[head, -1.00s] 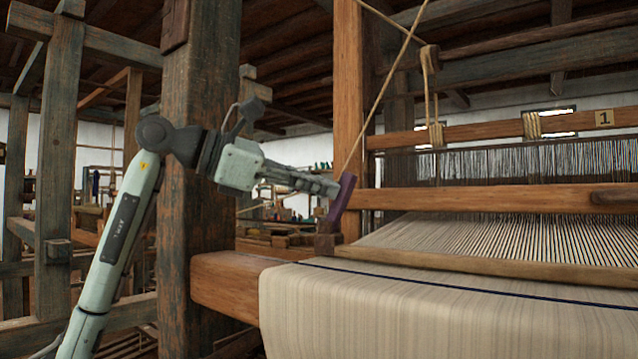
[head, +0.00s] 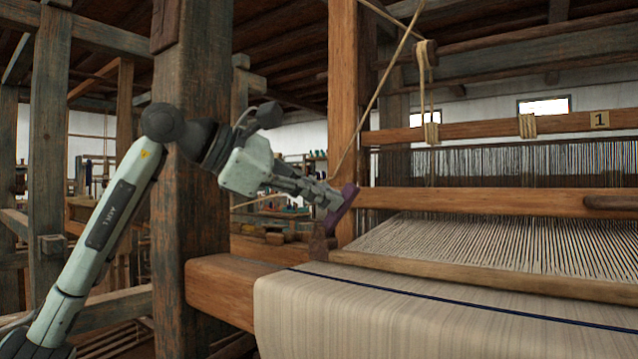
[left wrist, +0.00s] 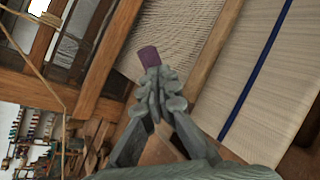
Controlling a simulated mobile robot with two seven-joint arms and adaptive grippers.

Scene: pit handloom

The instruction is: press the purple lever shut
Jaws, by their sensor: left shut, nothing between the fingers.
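The purple lever (head: 343,207) stands tilted to the right beside the loom's front post, just left of the cloth. My right gripper is in neither view.
The cloth beam with pale cloth (head: 430,315) lies right of the lever. A loom post (head: 342,90) rises just behind the lever, and a rope (head: 375,95) slants down near it. A thick dark post (head: 190,220) stands behind my left arm.

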